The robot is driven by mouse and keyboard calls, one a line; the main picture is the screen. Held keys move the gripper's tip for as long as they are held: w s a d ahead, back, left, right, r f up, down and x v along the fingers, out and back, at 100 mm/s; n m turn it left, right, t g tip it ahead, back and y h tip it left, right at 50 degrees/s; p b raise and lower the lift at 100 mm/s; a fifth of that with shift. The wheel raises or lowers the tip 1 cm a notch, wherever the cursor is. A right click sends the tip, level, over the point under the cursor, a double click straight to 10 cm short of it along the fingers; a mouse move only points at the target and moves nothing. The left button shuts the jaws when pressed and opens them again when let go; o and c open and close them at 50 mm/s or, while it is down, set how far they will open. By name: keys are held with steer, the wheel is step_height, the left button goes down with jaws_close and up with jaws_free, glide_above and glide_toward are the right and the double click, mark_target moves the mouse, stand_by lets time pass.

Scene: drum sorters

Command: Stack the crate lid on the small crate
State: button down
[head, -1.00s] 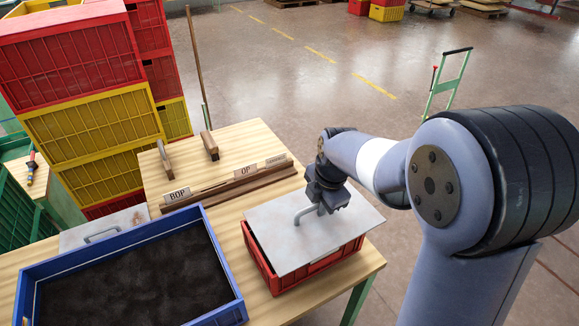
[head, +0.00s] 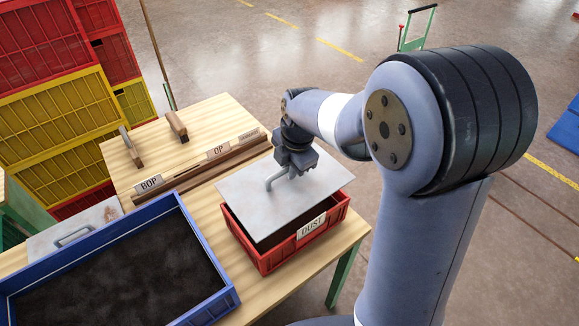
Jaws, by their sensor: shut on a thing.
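The crate lid (head: 262,202) is a flat grey metal plate with a bent bar handle (head: 278,180) on top. My gripper (head: 292,172) is shut on this handle, its fingers partly hidden. The small crate (head: 265,260) is red, with a white DUST label (head: 311,227), and stands near the right corner of the wooden table. The lid is above the crate, set towards its back, and looks raised over the rim. Dark contents show through the gap along the front. The lid hides the crate's back part.
A large blue crate (head: 226,296) with dark dust stands on the left. Another grey lid (head: 88,222) lies behind it. Red and yellow crates (head: 55,120) are stacked at the left.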

steer(key=shift+f+b, duration=2.9)
steer(key=shift+f, duration=0.9)
steer(key=shift+s+f+b, duration=0.1)
steer(key=shift+f+b, duration=0.3)
steer(key=c, duration=1.4)
jaws_free()
steer(key=shift+r, duration=0.1)
steer(key=r, duration=0.3)
steer(key=s+r, duration=0.1)
steer(key=r, duration=0.3)
steer(key=d+r, duration=0.1)
steer(key=r, duration=0.2)
steer(key=shift+s+r, duration=0.2)
steer(key=shift+s, duration=0.1)
